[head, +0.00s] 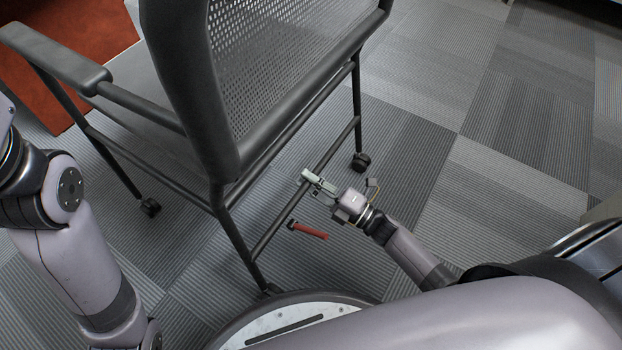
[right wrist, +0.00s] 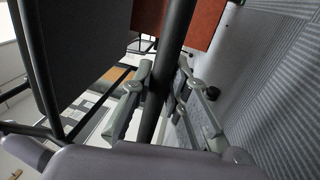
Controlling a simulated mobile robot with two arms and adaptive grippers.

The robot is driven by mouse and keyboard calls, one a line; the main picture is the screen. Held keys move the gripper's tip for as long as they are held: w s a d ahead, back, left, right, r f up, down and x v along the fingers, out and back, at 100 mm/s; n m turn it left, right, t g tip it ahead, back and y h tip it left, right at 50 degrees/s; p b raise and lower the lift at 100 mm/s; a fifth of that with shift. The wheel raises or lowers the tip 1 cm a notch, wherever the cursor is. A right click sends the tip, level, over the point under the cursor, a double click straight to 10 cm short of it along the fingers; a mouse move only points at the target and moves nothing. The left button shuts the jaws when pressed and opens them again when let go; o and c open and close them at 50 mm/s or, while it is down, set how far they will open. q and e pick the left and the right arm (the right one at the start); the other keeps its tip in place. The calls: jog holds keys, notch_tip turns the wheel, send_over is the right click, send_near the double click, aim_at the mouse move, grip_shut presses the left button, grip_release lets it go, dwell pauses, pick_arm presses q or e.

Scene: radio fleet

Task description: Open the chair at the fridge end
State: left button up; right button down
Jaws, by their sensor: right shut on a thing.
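A dark grey chair (head: 188,85) with a mesh back (head: 270,35), an armrest (head: 55,55) and castors fills the upper left of the head view, its back towards me. My right gripper (head: 312,180) is at the low side bar of its frame, between the rear castor and the near leg. In the right wrist view a dark bar (right wrist: 168,65) of the chair runs between the two fingers (right wrist: 160,108), which are shut on it. My left arm shows at the left edge, but its gripper is out of view.
A small red-handled object (head: 308,230) lies on the striped grey carpet (head: 480,150), just below my right gripper. A red-brown surface (head: 70,35) shows behind the chair at the upper left. The carpet to the right is clear.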

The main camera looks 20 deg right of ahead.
jog(key=c, duration=1.5)
grip_release()
jog(key=shift+c, duration=0.2)
jog(key=v, duration=1.2)
